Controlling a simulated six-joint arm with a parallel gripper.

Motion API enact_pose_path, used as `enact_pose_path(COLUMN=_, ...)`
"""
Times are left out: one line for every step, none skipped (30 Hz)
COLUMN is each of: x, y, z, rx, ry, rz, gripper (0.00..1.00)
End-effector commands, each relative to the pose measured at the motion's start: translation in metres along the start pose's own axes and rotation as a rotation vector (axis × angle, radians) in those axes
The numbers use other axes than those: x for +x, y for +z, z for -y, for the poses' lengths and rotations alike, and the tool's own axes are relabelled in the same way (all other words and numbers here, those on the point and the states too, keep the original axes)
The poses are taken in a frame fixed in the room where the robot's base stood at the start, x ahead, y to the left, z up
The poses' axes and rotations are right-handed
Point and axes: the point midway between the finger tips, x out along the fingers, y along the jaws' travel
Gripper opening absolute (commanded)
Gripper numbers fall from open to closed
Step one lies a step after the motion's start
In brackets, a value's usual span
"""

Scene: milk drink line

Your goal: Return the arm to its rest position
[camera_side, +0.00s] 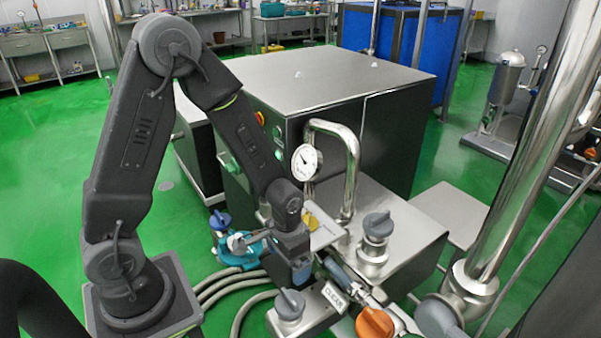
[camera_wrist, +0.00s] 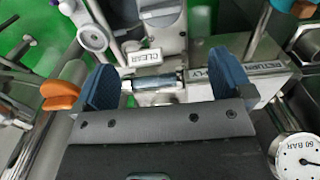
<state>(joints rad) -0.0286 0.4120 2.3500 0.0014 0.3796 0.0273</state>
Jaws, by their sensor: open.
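My gripper (camera_side: 303,270) is low over the valve and pipe assembly at the front of the steel machine in the side view. In the wrist view its two blue fingers (camera_wrist: 165,84) are spread wide apart. A short grey cylindrical fitting (camera_wrist: 153,81) appears between them, with visible space on both sides, so nothing is gripped. Whether the fingertips are level with this fitting or above it I cannot tell. My arm is bent, reaching down from the upper left of the side view.
A pressure gauge (camera_side: 306,162) and bent steel pipe (camera_side: 350,170) stand close behind my gripper. An orange handle (camera_side: 374,324) and grey knobs (camera_side: 378,224) are nearby. A thick steel pipe (camera_side: 525,140) rises at right. Green floor (camera_side: 50,130) is open at left.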

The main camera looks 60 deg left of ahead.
Motion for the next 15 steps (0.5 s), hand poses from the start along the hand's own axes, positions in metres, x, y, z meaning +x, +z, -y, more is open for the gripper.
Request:
enact_pose_path(x=0.000, y=0.000, z=0.000, rx=0.000, ry=0.000, rz=0.000, gripper=0.98)
enact_pose_path(x=0.000, y=0.000, z=0.000, rx=0.000, ry=0.000, rz=0.000, gripper=0.98)
enact_pose_path(x=0.000, y=0.000, z=0.000, rx=0.000, ry=0.000, rz=0.000, gripper=0.98)
enact_pose_path(x=0.000, y=0.000, z=0.000, rx=0.000, ry=0.000, rz=0.000, gripper=0.98)
enact_pose_path(x=0.000, y=0.000, z=0.000, rx=0.000, ry=0.000, rz=0.000, gripper=0.98)
enact_pose_path(x=0.000, y=0.000, z=0.000, rx=0.000, ry=0.000, rz=0.000, gripper=0.98)
enact_pose_path(x=0.000, y=0.000, z=0.000, rx=0.000, ry=0.000, rz=0.000, gripper=0.98)
enact_pose_path(x=0.000, y=0.000, z=0.000, rx=0.000, ry=0.000, rz=0.000, gripper=0.98)
enact_pose_path(x=0.000, y=0.000, z=0.000, rx=0.000, ry=0.000, rz=0.000, gripper=0.98)
enact_pose_path(x=-0.001, y=0.000, z=0.000, rx=0.000, ry=0.000, rz=-0.002, gripper=0.98)
enact_pose_path(x=-0.003, y=-0.001, z=0.000, rx=0.000, ry=0.000, rz=-0.005, gripper=0.98)
enact_pose_path(x=-0.007, y=-0.001, z=0.000, rx=0.000, ry=0.000, rz=-0.013, gripper=0.98)
enact_pose_path(x=-0.012, y=-0.002, z=0.000, rx=0.000, ry=-0.001, rz=-0.021, gripper=0.98)
enact_pose_path(x=-0.019, y=-0.003, z=0.000, rx=0.000, ry=-0.001, rz=-0.033, gripper=0.98)
enact_pose_path(x=-0.029, y=-0.004, z=-0.001, rx=0.000, ry=-0.001, rz=-0.050, gripper=0.98)
